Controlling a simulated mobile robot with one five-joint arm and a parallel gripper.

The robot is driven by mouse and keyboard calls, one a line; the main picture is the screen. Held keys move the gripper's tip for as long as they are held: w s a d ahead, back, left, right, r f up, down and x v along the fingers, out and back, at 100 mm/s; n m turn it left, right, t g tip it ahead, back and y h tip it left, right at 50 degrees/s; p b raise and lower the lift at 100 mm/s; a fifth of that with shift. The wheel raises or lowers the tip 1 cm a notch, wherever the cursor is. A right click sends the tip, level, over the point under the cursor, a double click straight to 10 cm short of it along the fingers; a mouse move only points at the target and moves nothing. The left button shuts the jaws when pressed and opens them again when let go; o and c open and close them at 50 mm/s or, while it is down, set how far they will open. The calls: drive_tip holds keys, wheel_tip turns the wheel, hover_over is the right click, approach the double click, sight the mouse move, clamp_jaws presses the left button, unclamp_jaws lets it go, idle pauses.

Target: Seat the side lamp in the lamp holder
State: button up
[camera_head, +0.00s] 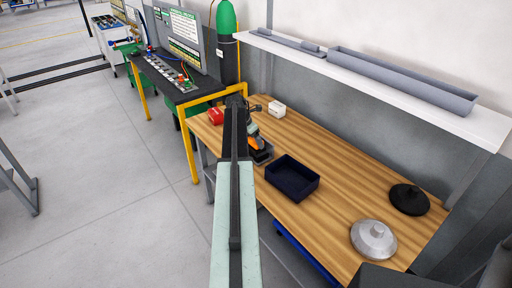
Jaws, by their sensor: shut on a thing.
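The side lamp (257,144) is a small orange piece at the far left part of the wooden table, just right of my dark upper arm. My gripper (253,132) is small in this view and partly hidden by the arm; it is shut on the lamp. A small black holder-like piece (263,156) is directly below the lamp in the picture and looks like the lamp holder. I cannot tell whether lamp and holder touch, or how the lamp is tilted.
A dark blue open bin (292,178) stands close to the right. A red object (215,116) and a white box (277,109) are nearby. A silver disc (373,239) and a black disc (408,198) lie at right. A white shelf (385,92) overhangs the table's back.

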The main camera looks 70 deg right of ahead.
drive_tip(key=shift+s+d, duration=0.1)
drive_tip(key=shift+d, duration=0.35)
wheel_tip(320, 180, down, 4)
drive_tip(key=b, duration=0.4)
drive_tip(key=shift+s+d, duration=0.1)
drive_tip(key=shift+d, duration=0.05)
drive_tip(key=shift+r, duration=0.2)
drive_tip(key=shift+f, duration=0.2)
drive_tip(key=o, duration=1.4)
drive_tip(key=shift+r, duration=0.1)
drive_tip(key=shift+o, duration=0.2)
drive_tip(key=shift+r+p, duration=0.45)
drive_tip(key=shift+p, duration=0.1)
drive_tip(key=p+v, duration=1)
drive_tip(key=v, duration=0.1)
drive_tip(key=shift+a, duration=0.25)
